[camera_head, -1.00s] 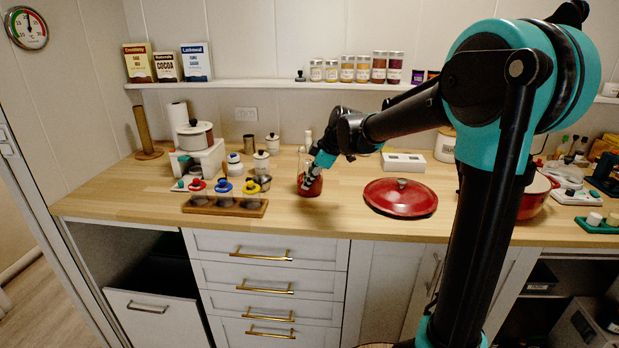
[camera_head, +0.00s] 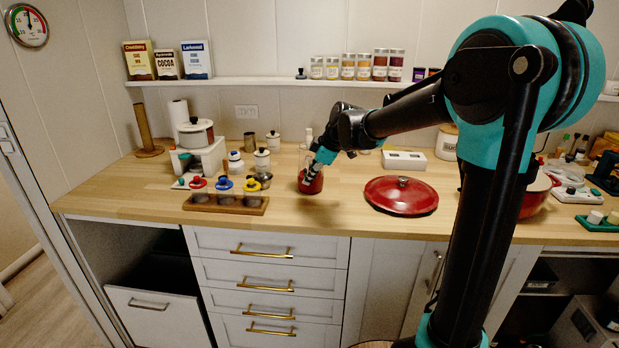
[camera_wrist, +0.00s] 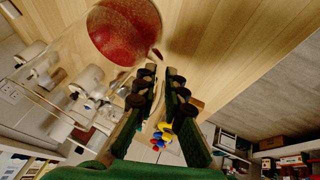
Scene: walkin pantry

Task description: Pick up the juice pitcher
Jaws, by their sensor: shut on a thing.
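The juice pitcher (camera_head: 311,184) is a clear vessel with red juice in its lower part. It looks upright, at the middle of the wooden counter; I cannot tell whether its base touches the wood. My gripper (camera_head: 313,172) is at its right side. In the wrist view the red juice (camera_wrist: 122,30) shows at the top, with clear pitcher walls extending down left. My gripper's dark finger pads (camera_wrist: 159,75) are close together there, shut on the pitcher, apparently at its handle. The exact contact is hard to see.
A red lid (camera_head: 401,195) lies right of the pitcher. A wooden rack (camera_head: 226,205) with several colour-topped jars stands left. White canisters (camera_head: 262,160) are behind it. A white box (camera_head: 404,160) is at the back. The counter in front of the pitcher is clear.

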